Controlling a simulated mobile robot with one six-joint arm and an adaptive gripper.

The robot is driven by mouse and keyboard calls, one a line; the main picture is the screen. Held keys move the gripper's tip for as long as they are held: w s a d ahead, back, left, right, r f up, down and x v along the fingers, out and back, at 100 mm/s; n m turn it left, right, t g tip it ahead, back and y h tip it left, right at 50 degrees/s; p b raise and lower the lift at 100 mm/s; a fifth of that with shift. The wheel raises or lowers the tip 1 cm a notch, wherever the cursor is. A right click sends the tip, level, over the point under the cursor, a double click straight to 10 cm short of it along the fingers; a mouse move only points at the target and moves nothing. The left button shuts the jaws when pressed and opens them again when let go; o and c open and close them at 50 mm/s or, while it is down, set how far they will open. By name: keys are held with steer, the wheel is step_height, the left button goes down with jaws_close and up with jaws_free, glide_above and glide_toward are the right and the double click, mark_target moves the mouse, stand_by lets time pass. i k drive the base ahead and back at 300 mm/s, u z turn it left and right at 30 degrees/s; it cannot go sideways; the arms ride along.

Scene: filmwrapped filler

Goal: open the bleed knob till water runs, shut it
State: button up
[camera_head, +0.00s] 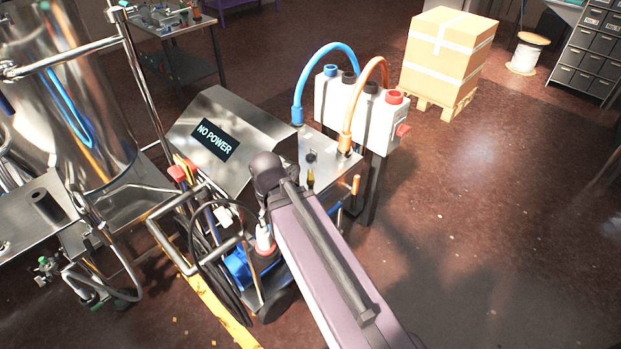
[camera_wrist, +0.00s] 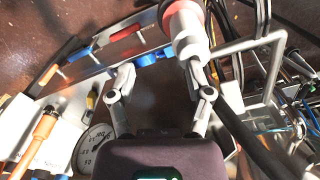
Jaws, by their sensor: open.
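My gripper (camera_wrist: 160,68) is open in the wrist view, its two fingers apart with nothing between the pads. A blue fitting (camera_wrist: 148,58) shows just beyond and between the fingertips. A white cylinder with a red end (camera_wrist: 185,30) stands close by the right finger; I cannot tell whether they touch. A round dial gauge (camera_wrist: 97,147) lies left of the gripper. In the head view my arm covers the gripper and part of the steel-topped cart (camera_head: 325,150). A small black knob (camera_head: 311,157) shows on the cart top. I cannot tell which part is the bleed knob. No running water shows.
A "NO POWER" display (camera_head: 215,139) sits on a steel housing. Blue (camera_head: 325,50) and orange (camera_head: 365,70) hoses arch to white canisters (camera_head: 340,100). Black cables and a steel handle frame (camera_head: 160,225) crowd the left.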

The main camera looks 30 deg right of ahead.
mark_target(310, 180)
steer(key=u, duration=0.6)
steer(key=k, duration=0.1)
steer(key=z, duration=2.85)
steer(key=i, duration=0.95)
steer(key=z, duration=0.05)
